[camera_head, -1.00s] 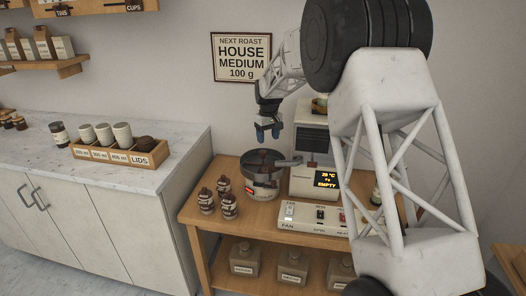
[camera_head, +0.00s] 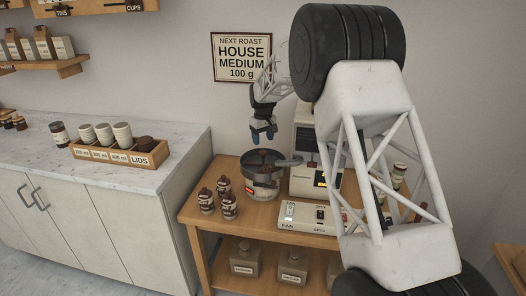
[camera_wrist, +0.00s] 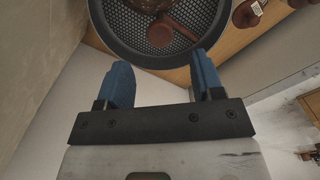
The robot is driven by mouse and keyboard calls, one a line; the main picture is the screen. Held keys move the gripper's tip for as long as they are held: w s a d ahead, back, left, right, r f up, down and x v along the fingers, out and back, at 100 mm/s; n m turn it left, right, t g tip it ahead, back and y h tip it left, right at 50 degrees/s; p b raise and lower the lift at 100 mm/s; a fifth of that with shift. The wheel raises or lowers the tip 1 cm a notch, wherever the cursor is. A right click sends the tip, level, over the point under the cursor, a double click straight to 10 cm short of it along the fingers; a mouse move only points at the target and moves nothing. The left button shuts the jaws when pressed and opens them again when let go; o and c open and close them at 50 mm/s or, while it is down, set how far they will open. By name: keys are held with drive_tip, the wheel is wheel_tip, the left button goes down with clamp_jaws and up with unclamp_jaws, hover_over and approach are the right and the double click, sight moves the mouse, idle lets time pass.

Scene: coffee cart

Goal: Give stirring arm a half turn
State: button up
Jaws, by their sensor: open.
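The round steel cooling pan (camera_head: 262,184) with a dark perforated floor stands on the wooden cart. Its stirring arm (camera_wrist: 164,31), brown with a rounded end, shows inside the pan in the wrist view; in the head view it is small and dark. My gripper (camera_head: 264,133) hangs above the pan, pointing down, apart from it. In the wrist view my gripper (camera_wrist: 160,84) has its two blue fingers spread with nothing between them. The pan lies beyond the fingertips there, and its upper part is cut off by the picture edge.
Several dark bottles (camera_head: 228,206) stand left of the pan. A switch panel (camera_head: 308,217) lies in front, and the roaster (camera_head: 304,178) stands to the right, partly behind my arm. A counter (camera_head: 150,177) with a cup rack is at left.

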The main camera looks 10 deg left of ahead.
sight(263, 151)
drive_tip(key=shift+f, duration=3.05)
clamp_jaws()
